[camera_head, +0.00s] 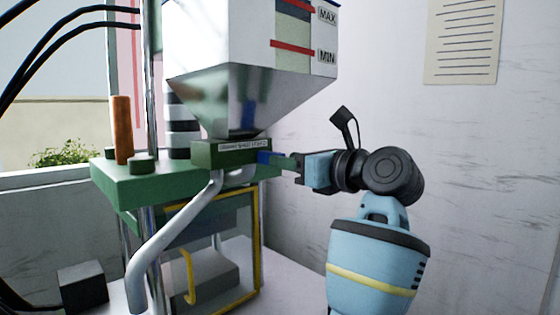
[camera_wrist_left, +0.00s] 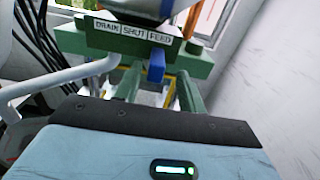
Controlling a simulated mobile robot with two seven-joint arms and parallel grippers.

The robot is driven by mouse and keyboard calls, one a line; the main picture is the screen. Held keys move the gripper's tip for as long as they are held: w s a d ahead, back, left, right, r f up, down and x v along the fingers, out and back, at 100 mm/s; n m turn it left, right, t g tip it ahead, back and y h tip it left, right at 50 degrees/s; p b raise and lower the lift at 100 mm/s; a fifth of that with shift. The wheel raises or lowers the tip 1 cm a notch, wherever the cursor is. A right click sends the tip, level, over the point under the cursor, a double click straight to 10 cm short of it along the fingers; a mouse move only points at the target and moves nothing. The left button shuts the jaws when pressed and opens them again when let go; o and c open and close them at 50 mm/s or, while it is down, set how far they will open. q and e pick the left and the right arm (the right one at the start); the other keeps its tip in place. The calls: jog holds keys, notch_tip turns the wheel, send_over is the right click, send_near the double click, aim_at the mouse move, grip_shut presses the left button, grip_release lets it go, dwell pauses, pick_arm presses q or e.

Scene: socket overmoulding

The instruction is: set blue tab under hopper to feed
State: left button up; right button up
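The blue tab (camera_head: 263,157) sticks out from the green valve block (camera_head: 231,153) under the hopper (camera_head: 245,97). In the left wrist view the tab (camera_wrist_left: 156,66) stands below the FEED label (camera_wrist_left: 160,43), to the right of the SHUT and DRAIN labels. My left gripper (camera_head: 283,161) is level with the tab, its fingertips close to it. In the left wrist view its two green fingers (camera_wrist_left: 159,84) are spread apart, with the tab between and just beyond them. I cannot tell whether either finger touches it. My right gripper is not in view.
A pale curved pipe (camera_head: 172,240) runs down from the valve block on the left. The green machine table (camera_head: 125,183) carries an orange post (camera_head: 121,130) and a yellow-framed guard (camera_head: 257,245) hangs below. The wall on the right is clear apart from a paper notice (camera_head: 462,42).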

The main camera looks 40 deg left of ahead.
pick_arm(q)
jog(key=d, duration=0.3)
jog(key=shift+s+d, duration=0.15)
jog(key=shift+d, duration=0.05)
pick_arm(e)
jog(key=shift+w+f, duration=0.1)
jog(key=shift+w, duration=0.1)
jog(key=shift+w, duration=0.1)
